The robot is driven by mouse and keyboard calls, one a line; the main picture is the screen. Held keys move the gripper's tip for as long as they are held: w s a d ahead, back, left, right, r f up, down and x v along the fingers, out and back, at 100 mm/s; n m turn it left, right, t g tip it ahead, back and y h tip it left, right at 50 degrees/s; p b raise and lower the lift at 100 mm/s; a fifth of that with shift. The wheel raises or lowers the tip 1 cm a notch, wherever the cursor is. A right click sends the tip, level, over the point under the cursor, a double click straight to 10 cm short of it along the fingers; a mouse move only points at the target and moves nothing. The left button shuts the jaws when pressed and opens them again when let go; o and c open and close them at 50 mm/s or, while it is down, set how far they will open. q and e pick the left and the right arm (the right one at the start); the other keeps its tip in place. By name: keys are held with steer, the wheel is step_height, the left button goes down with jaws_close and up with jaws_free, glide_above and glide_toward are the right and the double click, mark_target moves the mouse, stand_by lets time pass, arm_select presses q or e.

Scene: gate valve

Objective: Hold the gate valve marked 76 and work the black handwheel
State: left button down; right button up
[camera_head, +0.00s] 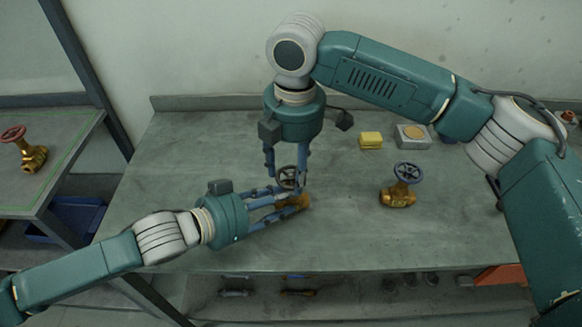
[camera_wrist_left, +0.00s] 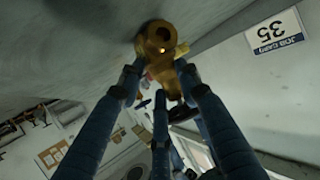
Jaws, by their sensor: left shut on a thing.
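A brass gate valve (camera_head: 297,201) with a black handwheel (camera_head: 289,177) is near the middle of the workbench. Its body also shows in the left wrist view (camera_wrist_left: 157,40). I cannot read a 76 on it. My left gripper (camera_head: 284,203) comes in low from the left and is shut on the valve body, partly hiding it. Its fingers also show in the left wrist view. My right gripper (camera_head: 286,178) points down from above. Its fingers are spread on either side of the black handwheel, with a gap visible at the left finger.
A brass valve with a blue handwheel (camera_head: 407,172) stands to the right. A yellow sponge (camera_head: 371,140) and a grey box (camera_head: 412,137) are behind it. A red-wheeled valve (camera_head: 30,155) is on the left bench. A job card marked 35 (camera_wrist_left: 277,35) shows in the left wrist view.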

mark_target(294, 177)
arm_select(q)
steer(key=shift+f, duration=0.2)
arm_select(e)
steer(key=o, duration=0.4)
steer(key=shift+d, duration=0.1)
steer(key=shift+r, duration=0.1)
steer(key=r, duration=1.2)
steer(key=shift+s+d, duration=0.15)
steer(key=shift+s, duration=0.05)
arm_select(q)
steer(key=c, duration=1.3)
jaws_free()
steer(key=shift+o, duration=0.9)
steer(key=shift+r, duration=0.1)
arm_select(e)
steer(key=shift+f, duration=0.1)
